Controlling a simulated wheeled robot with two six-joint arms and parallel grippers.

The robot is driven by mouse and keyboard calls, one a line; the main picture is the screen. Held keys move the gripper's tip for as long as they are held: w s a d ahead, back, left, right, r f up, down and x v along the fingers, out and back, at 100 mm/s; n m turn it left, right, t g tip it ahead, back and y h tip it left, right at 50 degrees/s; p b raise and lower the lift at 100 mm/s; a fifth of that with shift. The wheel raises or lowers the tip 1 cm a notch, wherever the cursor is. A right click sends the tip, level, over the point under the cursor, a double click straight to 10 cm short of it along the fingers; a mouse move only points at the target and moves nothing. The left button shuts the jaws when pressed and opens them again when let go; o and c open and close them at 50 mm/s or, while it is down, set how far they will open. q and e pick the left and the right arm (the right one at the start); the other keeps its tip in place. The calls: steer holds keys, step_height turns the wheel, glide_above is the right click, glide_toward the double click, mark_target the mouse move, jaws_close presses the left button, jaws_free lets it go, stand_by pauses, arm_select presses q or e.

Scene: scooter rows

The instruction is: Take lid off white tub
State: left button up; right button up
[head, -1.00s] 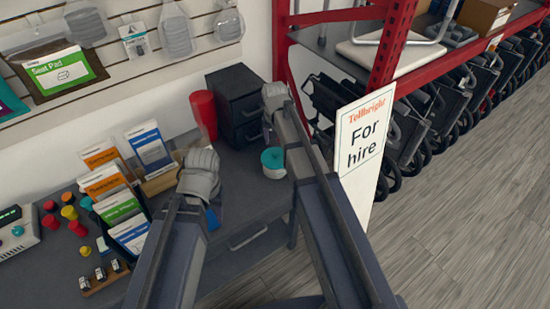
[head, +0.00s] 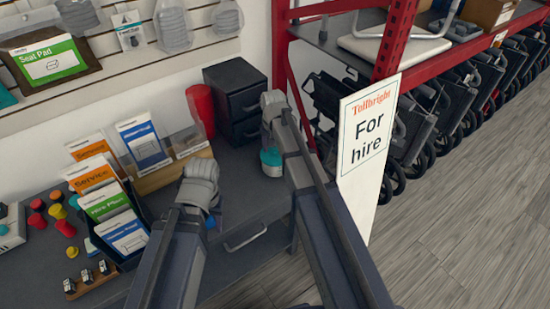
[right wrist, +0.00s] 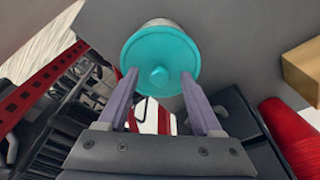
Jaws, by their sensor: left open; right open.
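The white tub with its round teal lid (head: 270,158) stands on the dark counter, partly hidden by my right arm. In the head view, my right gripper (head: 273,122) is over the tub. My left gripper (head: 208,207) is open above the counter, left of the tub.
A black drawer unit (head: 236,98) and a red cup (head: 200,108) stand behind the tub. A card rack (head: 118,215) and colored knobs fill the counter's left. A "For hire" sign (head: 367,140) and red shelving (head: 397,50) stand to the right.

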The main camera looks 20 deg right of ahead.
steer(key=shift+c, duration=0.3)
jaws_close()
stand_by(0.3)
